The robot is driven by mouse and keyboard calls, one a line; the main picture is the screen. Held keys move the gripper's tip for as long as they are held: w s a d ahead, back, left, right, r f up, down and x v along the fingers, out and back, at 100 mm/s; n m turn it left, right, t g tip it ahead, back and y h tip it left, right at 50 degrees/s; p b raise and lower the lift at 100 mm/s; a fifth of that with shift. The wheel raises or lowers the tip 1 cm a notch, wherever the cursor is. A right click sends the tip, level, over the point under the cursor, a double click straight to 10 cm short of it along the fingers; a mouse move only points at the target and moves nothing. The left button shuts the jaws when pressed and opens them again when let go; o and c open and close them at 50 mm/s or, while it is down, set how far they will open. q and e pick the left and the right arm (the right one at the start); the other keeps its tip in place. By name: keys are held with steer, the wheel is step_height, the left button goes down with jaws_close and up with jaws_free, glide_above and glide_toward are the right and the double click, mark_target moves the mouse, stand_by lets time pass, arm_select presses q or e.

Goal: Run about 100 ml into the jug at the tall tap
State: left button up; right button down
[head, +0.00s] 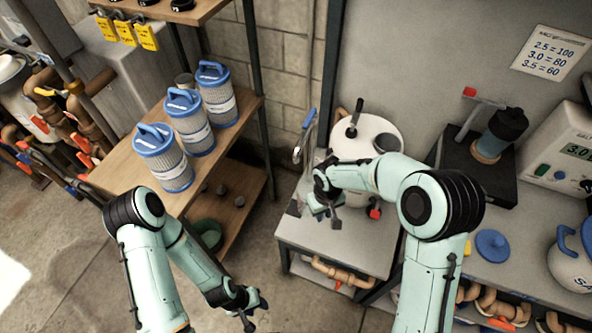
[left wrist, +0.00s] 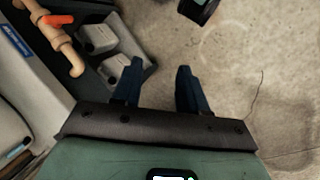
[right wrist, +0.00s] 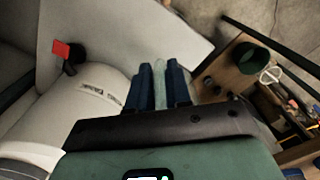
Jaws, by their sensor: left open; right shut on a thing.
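My right gripper (head: 327,207) is over the grey counter at centre, in front of a white rounded tank (head: 378,130). In the right wrist view its fingers (right wrist: 160,85) are shut on a pale translucent strip (right wrist: 160,72), which looks like part of the jug. The rest of the jug is hidden or too small to tell. A tall curved metal tap (head: 304,138) stands at the counter's back left, up and left of this gripper. My left gripper (head: 250,308) hangs low at the front; in the left wrist view its fingers (left wrist: 158,90) are apart and empty above the floor.
A red-handled valve (head: 375,213) is on the tank's front. A wooden shelf (head: 235,122) with several blue-topped filter cartridges stands left. A dark cup (head: 503,130) on a black stand, a blue lid (head: 492,245) and a meter (head: 568,145) are right. Floor between shelf and counter is clear.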

stand_by(0.3)
arm_select(q)
steer(key=m+t+h, duration=0.1)
steer(key=m+t, duration=0.8)
steer(key=t, duration=0.4)
glide_toward(306, 123)
steer(key=shift+n, duration=0.3)
steer(key=x, duration=0.8)
steer(key=shift+w+d, duration=0.1)
steer(key=shift+w, duration=0.05)
jaws_close()
